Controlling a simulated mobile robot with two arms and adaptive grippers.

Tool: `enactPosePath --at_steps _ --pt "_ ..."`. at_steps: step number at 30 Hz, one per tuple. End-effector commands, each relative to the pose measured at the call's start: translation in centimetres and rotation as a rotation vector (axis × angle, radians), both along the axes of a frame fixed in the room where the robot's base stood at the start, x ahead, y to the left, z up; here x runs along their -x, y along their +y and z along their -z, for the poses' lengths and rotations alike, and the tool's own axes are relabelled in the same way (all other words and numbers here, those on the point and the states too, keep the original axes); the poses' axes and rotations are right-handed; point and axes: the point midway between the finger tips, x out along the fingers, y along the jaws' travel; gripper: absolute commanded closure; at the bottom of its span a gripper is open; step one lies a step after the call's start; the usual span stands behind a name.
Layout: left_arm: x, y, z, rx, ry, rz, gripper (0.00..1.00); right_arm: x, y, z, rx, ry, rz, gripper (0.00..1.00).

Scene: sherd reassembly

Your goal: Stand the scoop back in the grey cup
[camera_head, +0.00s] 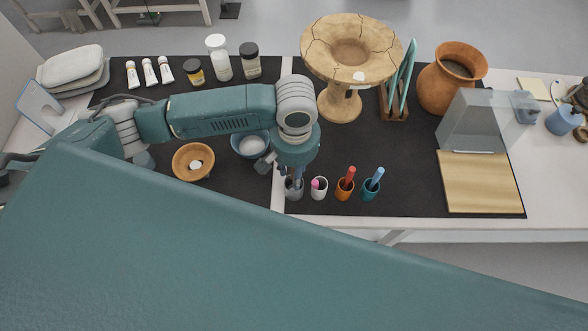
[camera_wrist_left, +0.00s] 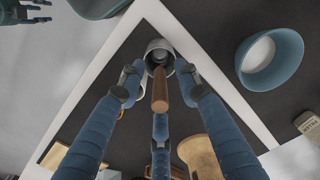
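The grey cup (camera_head: 294,188) stands at the front of the dark mat, left of a row of small cups. It also shows at the top of the left wrist view (camera_wrist_left: 154,45). The scoop's brown handle (camera_wrist_left: 160,90) points up towards the wrist camera. Its lower end lines up with the cup's mouth; the scoop head is mostly hidden, and I cannot tell how deep it sits. My left gripper (camera_wrist_left: 159,88) is above the cup, its blue fingers spread around the handle with gaps at both sides.
White (camera_head: 319,188), orange (camera_head: 345,189) and teal (camera_head: 371,189) cups with tools stand close to the right. A blue bowl (camera_head: 250,144) and wooden bowl (camera_head: 193,161) lie left. A cracked pedestal bowl (camera_head: 350,50) stands behind. A teal part of mine covers the foreground.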

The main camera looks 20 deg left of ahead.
Motion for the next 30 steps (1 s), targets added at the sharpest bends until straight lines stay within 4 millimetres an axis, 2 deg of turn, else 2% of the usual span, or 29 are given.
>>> enactPosePath --at_steps 4,8,15,21,25,30 --pt "-0.1 0.0 -0.4 0.0 -0.001 0.0 0.67 0.1 -0.2 0.0 0.002 0.001 0.0 0.6" --pt "-0.1 -0.1 -2.0 0.002 -0.003 0.0 0.67 0.0 0.0 0.0 0.0 0.0 0.0 0.6" --pt "-0.2 -0.1 -7.2 0.003 -0.005 0.0 0.67 0.0 0.1 0.0 -0.001 -0.001 0.0 0.6" --pt "-0.2 -0.1 -10.5 0.001 -0.003 0.0 0.67 -0.1 0.2 0.0 -0.002 -0.001 0.0 0.6" --pt "-0.1 -0.1 -11.7 0.001 -0.001 0.0 0.67 -0.1 0.2 0.0 -0.002 -0.001 0.0 0.6" --pt "-0.1 -0.1 -12.0 -0.001 0.0 0.001 0.67 -0.1 0.2 0.0 -0.002 -0.001 0.001 0.6"
